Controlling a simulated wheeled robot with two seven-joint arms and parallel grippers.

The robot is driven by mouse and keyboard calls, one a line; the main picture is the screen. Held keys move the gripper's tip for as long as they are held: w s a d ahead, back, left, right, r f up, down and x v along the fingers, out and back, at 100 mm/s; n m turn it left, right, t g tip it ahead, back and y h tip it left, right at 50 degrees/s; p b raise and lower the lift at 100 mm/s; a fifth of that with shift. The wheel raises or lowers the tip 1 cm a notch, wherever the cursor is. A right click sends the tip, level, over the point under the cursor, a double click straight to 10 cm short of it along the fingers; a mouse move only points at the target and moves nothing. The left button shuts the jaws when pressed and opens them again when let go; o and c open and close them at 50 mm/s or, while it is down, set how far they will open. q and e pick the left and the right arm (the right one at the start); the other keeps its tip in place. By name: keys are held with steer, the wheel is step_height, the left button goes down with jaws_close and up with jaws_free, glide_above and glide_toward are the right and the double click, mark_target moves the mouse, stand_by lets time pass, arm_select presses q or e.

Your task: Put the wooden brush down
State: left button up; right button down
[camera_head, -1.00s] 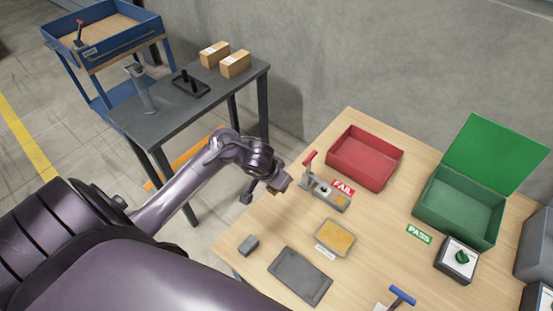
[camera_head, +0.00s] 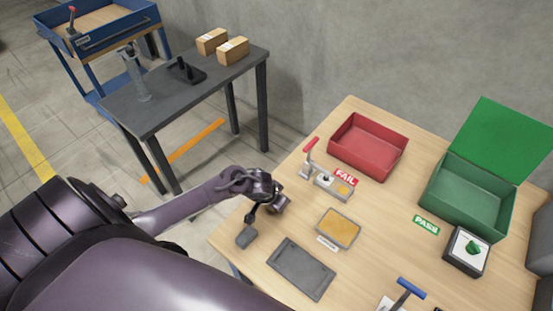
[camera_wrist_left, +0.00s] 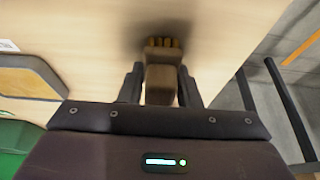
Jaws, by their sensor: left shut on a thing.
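My left gripper (camera_head: 264,212) is low over the left part of the wooden table. In the left wrist view the gripper (camera_wrist_left: 161,88) is shut on the wooden brush (camera_wrist_left: 161,75), a brown block with yellowish bristles (camera_wrist_left: 164,43) pointing away from the palm. A dark shadow lies on the table just beyond the bristles; I cannot tell whether they touch the table. In the head view the brush is mostly hidden by the gripper. My right gripper is not in view.
A dark grey block (camera_head: 246,236) lies close to the gripper. Nearby are a yellow-topped pad (camera_head: 339,228), a dark flat tray (camera_head: 301,270) and a red-handled clamp fixture (camera_head: 322,180). Red (camera_head: 369,147) and green (camera_head: 466,197) bins stand behind. The table's left edge is close.

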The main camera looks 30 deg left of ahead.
arm_select(q)
steer(key=shift+f, duration=0.1)
steer(key=o, duration=0.9)
steer(key=shift+f, duration=0.1)
steer(key=shift+r, duration=0.3)
steer(key=p+v, duration=0.3)
steer(key=v, duration=0.9)
steer(key=shift+s+p, duration=0.1)
steer(key=shift+p, duration=0.25)
steer(key=shift+f, duration=0.15)
